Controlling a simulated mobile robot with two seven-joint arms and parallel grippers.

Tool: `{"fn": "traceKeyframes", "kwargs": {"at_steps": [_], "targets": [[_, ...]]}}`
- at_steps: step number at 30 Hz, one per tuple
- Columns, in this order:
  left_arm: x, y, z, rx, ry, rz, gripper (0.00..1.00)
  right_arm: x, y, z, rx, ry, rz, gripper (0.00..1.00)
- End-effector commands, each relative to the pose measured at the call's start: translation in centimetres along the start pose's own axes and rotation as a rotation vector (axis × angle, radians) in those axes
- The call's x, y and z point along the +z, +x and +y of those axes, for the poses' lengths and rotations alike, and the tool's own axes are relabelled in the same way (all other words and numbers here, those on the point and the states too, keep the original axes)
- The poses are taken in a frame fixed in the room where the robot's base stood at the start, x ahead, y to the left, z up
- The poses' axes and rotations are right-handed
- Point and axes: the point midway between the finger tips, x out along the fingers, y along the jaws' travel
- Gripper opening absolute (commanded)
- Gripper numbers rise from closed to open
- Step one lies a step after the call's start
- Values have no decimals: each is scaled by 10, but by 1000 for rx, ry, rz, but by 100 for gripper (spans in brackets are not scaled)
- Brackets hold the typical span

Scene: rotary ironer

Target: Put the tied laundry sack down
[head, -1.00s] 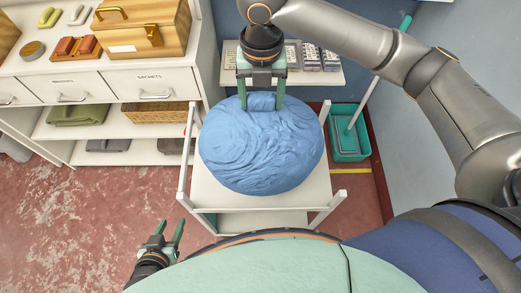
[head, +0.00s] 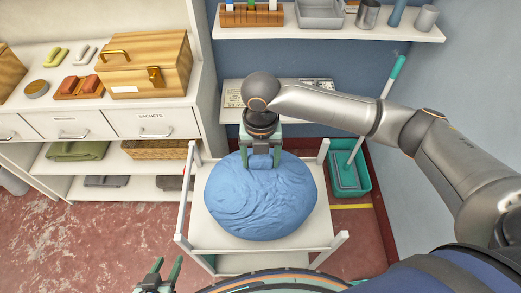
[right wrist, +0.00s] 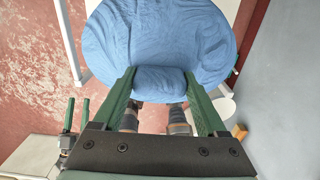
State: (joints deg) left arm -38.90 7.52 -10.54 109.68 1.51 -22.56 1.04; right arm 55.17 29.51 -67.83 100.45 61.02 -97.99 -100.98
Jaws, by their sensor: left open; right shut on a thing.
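The laundry sack (head: 261,205) is a round blue bundle. In the head view it is over the top of a white cart (head: 222,239); I cannot tell for certain whether its full weight rests there. My right gripper (head: 262,160) is shut on the sack's gathered neck at its far side. The right wrist view shows the green fingers (right wrist: 160,82) on either side of the neck, with the sack (right wrist: 155,38) beyond. My left gripper (head: 163,268) is open and empty at the bottom edge of the head view, left of the cart's near side.
White shelving with drawers (head: 150,122) and a wooden box (head: 140,68) stands at the left. A teal mop bucket (head: 350,180) is right of the cart by the wall. A wall shelf (head: 330,30) holds small containers. Floor at lower left is clear.

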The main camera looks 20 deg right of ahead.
Motion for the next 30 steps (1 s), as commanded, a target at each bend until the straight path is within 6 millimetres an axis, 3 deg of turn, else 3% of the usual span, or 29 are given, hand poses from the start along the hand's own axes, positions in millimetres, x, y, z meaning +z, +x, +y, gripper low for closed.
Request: {"fn": "traceKeyframes", "kwargs": {"at_steps": [4,15,16,22,30], "targets": [[-2,-2,0,0,0,1,50,1,10,1,6,-1,-4,0],[-2,-1,0,0,0,1,50,1,14,2,5,-1,-4,0],[-2,-1,0,0,0,1,50,0,16,0,0,-1,0,78],[-1,-1,0,0,0,1,50,0,16,0,0,-1,0,100],[-1,-1,0,0,0,0,50,0,14,0,1,-1,-1,100]]}}
